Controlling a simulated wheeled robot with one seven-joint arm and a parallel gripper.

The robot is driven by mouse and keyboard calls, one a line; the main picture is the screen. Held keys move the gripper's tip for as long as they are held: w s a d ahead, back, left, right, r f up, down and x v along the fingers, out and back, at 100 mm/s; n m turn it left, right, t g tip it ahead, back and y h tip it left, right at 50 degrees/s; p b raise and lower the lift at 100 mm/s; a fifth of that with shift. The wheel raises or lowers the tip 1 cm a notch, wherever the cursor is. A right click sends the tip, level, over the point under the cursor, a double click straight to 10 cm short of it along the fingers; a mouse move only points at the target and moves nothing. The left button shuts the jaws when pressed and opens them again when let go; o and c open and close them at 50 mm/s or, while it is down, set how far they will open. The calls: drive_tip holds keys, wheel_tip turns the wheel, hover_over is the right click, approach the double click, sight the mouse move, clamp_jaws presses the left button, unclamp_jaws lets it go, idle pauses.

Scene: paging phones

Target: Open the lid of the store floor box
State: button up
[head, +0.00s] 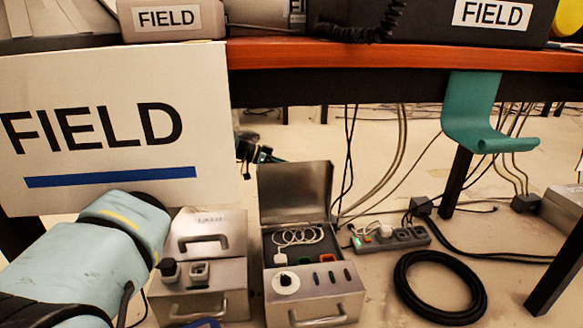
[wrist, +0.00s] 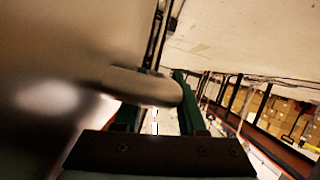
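Two grey metal boxes stand on the floor under the table in the head view. The left box (head: 229,304) has its lid (head: 230,222) down, with a handle (head: 203,239) and a small label I cannot read. The right box (head: 343,303) has its lid (head: 296,192) raised, with a coiled white cable inside. My arm comes in from the lower left, and its end is hidden there. In the wrist view my gripper (wrist: 160,108) has its dark green fingers apart. A grey rounded bar (wrist: 145,87), seemingly a handle, crosses the left finger and ends near the right one.
A large white FIELD sign (head: 110,125) hangs at the left, above my arm. The wooden table edge (head: 400,55) runs overhead. A power strip (head: 390,237), a black cable coil (head: 440,287) and hanging cables lie to the right of the boxes.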

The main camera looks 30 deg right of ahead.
drive_tip(key=shift+o, duration=1.3)
drive_tip(key=shift+r, duration=0.1)
drive_tip(key=p+v, duration=0.4)
drive_tip(key=v, duration=0.6)
drive_tip(key=shift+a, duration=0.35)
drive_tip(key=shift+w+r, duration=0.1)
